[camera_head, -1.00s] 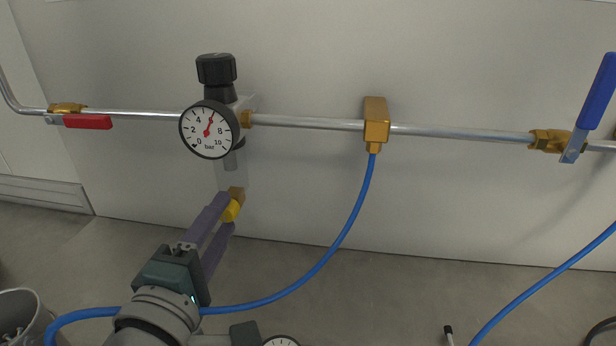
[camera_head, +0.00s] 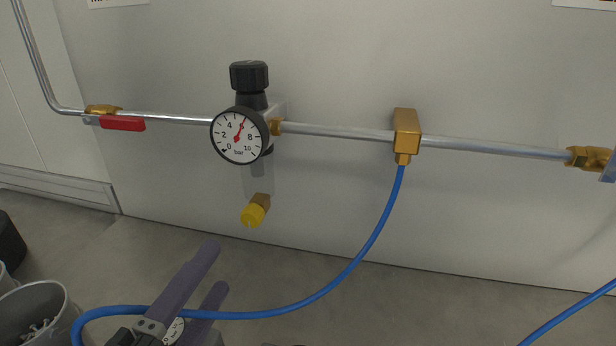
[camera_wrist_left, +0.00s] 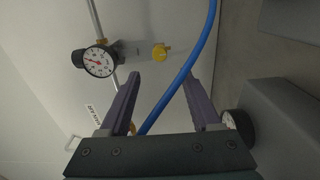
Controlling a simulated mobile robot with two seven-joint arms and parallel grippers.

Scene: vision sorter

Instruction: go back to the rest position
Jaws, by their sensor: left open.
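My left gripper (camera_head: 214,268) is at the lower left of the head view, below the yellow drain knob (camera_head: 252,216) and apart from it. Its two purple-grey fingers are spread with nothing between them. They also show spread in the left wrist view (camera_wrist_left: 163,80). The yellow knob hangs under the regulator, which has a black top knob (camera_head: 249,76) and a round pressure gauge (camera_head: 238,135) with a red needle. In the left wrist view the yellow knob (camera_wrist_left: 160,52) is beyond the fingertips. My right gripper is not in view.
A metal pipe (camera_head: 335,131) crosses the wall, with a red-handled valve (camera_head: 122,123) at left and a brass block (camera_head: 406,130). A grey bucket (camera_head: 33,314) stands lower left. A second gauge (camera_wrist_left: 238,122) is right of the fingers.

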